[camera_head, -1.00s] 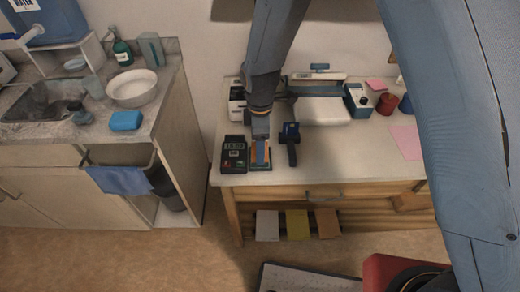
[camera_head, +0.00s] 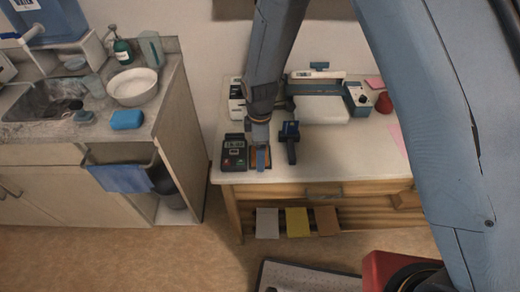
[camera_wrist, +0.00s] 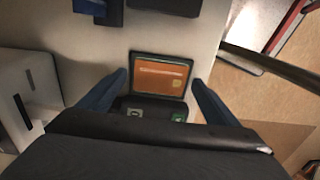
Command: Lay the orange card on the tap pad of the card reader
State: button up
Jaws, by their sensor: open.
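The orange card (camera_wrist: 162,79) lies flat in the dark-rimmed tap pad (camera_wrist: 161,54) of the card reader. In the head view the card reader (camera_head: 234,152) is a dark box with a display at the table's front left, and the pad is on its right side, mostly covered by my gripper (camera_head: 261,159). In the wrist view my gripper (camera_wrist: 159,78) is open, with one blue finger on each side of the card and a gap to both. I cannot tell how high the fingertips are above the pad.
A dark blue upright device (camera_head: 290,142) stands just right of the pad. A white slotted box (camera_head: 237,98) stands behind the reader, and a white machine (camera_head: 318,105) stands at the back. The table's front edge is close. The table right of the blue device is mostly clear.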

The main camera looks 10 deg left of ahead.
notch_tip(320, 180, up, 12)
jog(key=b, duration=0.3)
jog(key=shift+r+b, duration=0.15)
jog(key=shift+b, duration=0.15)
jog(key=s+d+r+m, duration=0.1)
jog(key=s+d+m, duration=0.2)
jog(key=d+m, duration=0.4)
jog(key=s+d+r+m+t, duration=0.1)
jog(key=d+m, duration=0.5)
jog(key=d, duration=0.7)
jog(key=s+d+r+m, duration=0.3)
jog(key=d+m, duration=0.4)
jog(key=d, duration=0.4)
jog(key=shift+s+m, duration=0.3)
jog(key=shift+s, duration=0.6)
